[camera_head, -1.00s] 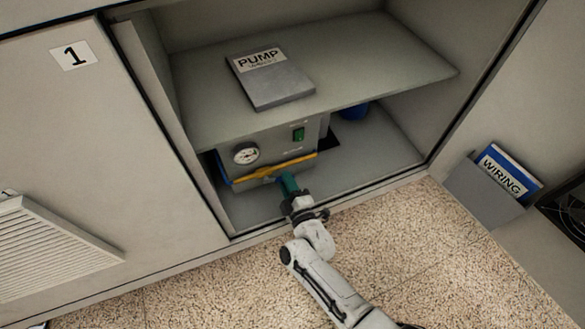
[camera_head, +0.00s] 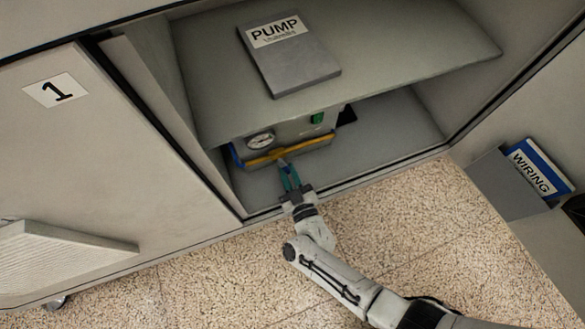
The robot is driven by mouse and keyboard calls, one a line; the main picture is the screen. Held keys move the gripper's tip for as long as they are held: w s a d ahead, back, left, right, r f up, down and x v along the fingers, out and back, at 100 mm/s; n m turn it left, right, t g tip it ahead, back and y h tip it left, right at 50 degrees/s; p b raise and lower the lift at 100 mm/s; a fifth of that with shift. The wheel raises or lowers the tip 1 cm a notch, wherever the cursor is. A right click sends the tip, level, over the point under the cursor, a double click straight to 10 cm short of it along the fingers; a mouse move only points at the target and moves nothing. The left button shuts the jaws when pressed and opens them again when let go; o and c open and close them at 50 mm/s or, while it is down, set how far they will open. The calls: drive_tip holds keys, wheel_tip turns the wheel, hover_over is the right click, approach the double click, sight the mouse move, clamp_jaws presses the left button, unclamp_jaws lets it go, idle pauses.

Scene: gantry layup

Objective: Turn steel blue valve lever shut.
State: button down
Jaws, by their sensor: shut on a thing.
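The pump unit (camera_head: 300,130) is a grey box with a round gauge (camera_head: 260,141), a green switch (camera_head: 317,118) and a yellow bar (camera_head: 303,148) across its lower front. It stands under the cabinet's shelf. My gripper (camera_head: 286,168) has teal fingers and reaches in from the front, with its tips at the unit's lower front near the middle of the yellow bar. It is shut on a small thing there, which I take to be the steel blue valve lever. The fingers hide most of the lever, so I cannot tell its angle.
The shelf (camera_head: 400,60) overhangs the pump unit and holds a grey PUMP binder (camera_head: 295,65). The cabinet floor (camera_head: 390,135) is clear at right. Door 1 (camera_head: 70,150) stands at left. A WIRING booklet (camera_head: 535,170) sits in a holder at right.

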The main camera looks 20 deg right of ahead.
drive_tip(key=shift+a+f+m+b, duration=0.1)
drive_tip(key=shift+a+m+b, duration=0.2)
drive_tip(key=shift+m, duration=0.5)
drive_tip(key=shift+a+f+m+b, duration=0.1)
drive_tip(key=shift+a+m, duration=0.3)
drive_tip(key=shift+m, duration=0.4)
drive_tip(key=shift+a, duration=0.1)
drive_tip(key=c, duration=1)
unclamp_jaws()
drive_tip(key=shift+r, duration=0.1)
drive_tip(key=s+p, duration=0.2)
drive_tip(key=s, duration=0.8)
drive_tip(key=shift+s+p, duration=0.35)
drive_tip(key=shift+s, duration=0.05)
